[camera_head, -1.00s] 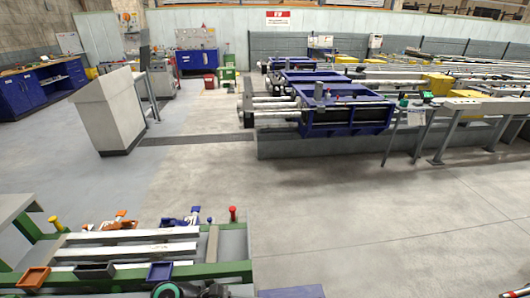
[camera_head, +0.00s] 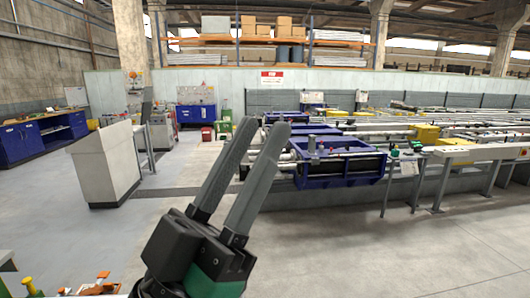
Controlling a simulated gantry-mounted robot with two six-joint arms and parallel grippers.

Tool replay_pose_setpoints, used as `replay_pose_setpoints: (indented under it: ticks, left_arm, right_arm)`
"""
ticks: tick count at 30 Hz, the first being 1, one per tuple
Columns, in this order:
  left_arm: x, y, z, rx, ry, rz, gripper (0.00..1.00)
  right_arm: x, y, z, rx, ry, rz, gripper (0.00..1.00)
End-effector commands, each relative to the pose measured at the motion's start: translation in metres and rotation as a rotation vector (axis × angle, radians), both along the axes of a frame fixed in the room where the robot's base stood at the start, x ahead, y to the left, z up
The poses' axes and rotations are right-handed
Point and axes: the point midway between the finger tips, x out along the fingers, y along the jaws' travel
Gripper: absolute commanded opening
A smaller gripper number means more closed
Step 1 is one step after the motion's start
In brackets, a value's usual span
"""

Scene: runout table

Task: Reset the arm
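My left gripper (camera_head: 262,127) is raised in front of the head camera, near the middle of the view. Its two long dark fingers point up and stand apart, with nothing between them. It hides part of the floor and of the blue machine behind it. My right gripper is not in view. Only the far edge of the runout table (camera_head: 95,289) shows at the bottom left, with orange clamps (camera_head: 103,277) on it.
A white console (camera_head: 106,163) stands on the floor at the left. Blue machine carriages (camera_head: 340,167) and long rails lie beyond at the right. Blue workbenches (camera_head: 20,143) line the left wall. The grey floor (camera_head: 340,250) at the lower right is clear.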

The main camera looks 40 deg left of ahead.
Motion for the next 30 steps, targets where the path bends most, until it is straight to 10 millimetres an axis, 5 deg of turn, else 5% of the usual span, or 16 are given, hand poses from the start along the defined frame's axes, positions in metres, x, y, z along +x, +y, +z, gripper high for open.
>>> replay_pose_setpoints:
  ticks: [3,10,14,20,30]
  left_arm:
    - [-0.001,-0.014,0.000,-0.011,0.027,-0.086,0.35]
    - [0.000,-0.013,0.000,-0.010,0.030,-0.083,0.35]
    - [0.001,-0.013,0.018,-0.010,0.030,-0.080,0.35]
    - [0.001,-0.013,0.095,-0.010,0.030,-0.079,0.35]
    - [0.001,-0.013,0.262,-0.009,0.030,-0.078,0.35]
  right_arm:
    - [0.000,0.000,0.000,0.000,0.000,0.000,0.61]
    - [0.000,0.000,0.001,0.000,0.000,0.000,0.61]
    - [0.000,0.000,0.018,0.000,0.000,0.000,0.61]
    - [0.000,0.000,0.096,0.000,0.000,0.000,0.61]
    - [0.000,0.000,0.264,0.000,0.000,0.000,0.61]
